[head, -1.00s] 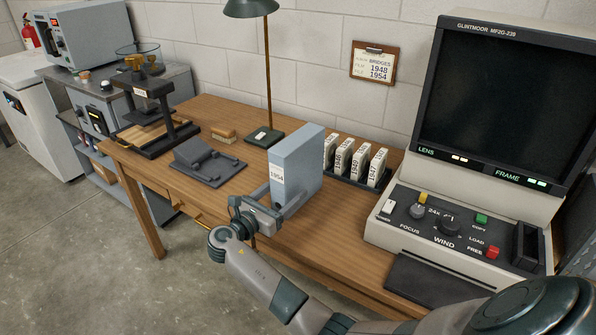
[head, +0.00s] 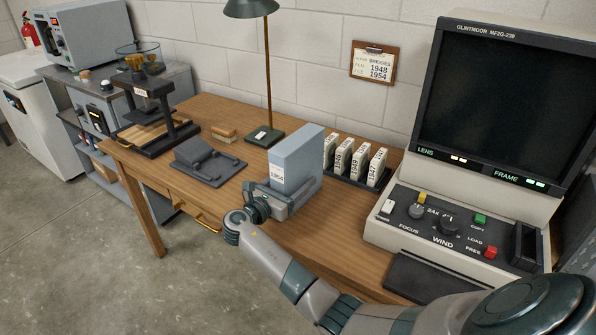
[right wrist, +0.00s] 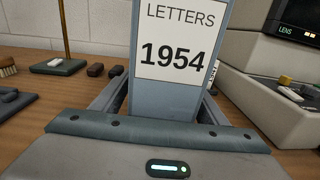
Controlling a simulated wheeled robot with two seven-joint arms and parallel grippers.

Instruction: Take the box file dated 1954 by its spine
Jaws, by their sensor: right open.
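The blue-grey box file (head: 300,155) stands upright on the wooden desk. Its spine carries a white label reading 1954, and in the right wrist view the file (right wrist: 168,98) reads LETTERS 1954. My right gripper (head: 288,196) is low at the spine end, level and open. In the right wrist view its fingers reach along both sides of the file, with the palm close in front of the spine. Narrow gaps seem to show beside the file; finger contact is not clear. The fingertips are partly hidden by the file. My left gripper is out of view.
Several white dated boxes stand in a dark rack (head: 357,176) just right of the file. A microfilm reader (head: 458,215) fills the right. A lamp (head: 264,134), brush (head: 223,134) and dark grey device (head: 208,163) stand left. A clipboard (head: 374,62) showing 1948 and 1954 hangs behind.

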